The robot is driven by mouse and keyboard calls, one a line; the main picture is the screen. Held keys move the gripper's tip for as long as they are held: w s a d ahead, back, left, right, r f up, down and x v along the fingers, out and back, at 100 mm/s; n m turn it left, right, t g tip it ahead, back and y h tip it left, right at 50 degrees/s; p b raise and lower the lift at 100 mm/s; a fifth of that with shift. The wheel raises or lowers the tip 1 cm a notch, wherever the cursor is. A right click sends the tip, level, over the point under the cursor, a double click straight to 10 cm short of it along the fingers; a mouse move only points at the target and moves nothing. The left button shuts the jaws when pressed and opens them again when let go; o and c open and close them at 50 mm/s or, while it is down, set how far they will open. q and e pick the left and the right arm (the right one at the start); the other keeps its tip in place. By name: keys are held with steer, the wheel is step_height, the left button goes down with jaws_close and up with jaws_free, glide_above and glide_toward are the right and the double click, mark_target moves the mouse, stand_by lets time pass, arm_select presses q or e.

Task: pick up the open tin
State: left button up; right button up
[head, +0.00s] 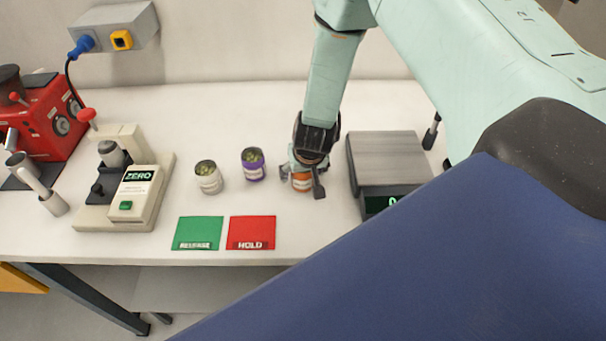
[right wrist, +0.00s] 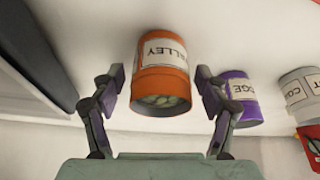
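The orange tin (head: 302,183) stands on the white bench, partly hidden by my right gripper (head: 303,182). In the right wrist view the orange tin (right wrist: 162,85) shows a white label ending in "ALLEY" and an open end with pale green contents. My right gripper (right wrist: 160,95) is open, one finger on each side of the tin, with a gap on both sides. A purple tin (head: 253,165) and a white tin (head: 208,178) stand to its left; their tops also show greenish contents. My left gripper is not in view.
A scale (head: 386,160) stands close to the right of the orange tin. A green card (head: 198,232) and a red "HOLD" card (head: 251,231) lie near the front edge. A beige "ZERO" device (head: 130,190) and a red machine (head: 45,115) stand at left.

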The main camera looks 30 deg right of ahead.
steer(key=shift+w+f, duration=0.1)
steer(key=shift+w, duration=0.05)
steer(key=c, duration=1)
jaws_close()
steer(key=shift+r, duration=0.2)
step_height(320, 180, up, 17)
steer(key=p, duration=0.6)
steer(key=shift+r, duration=0.2)
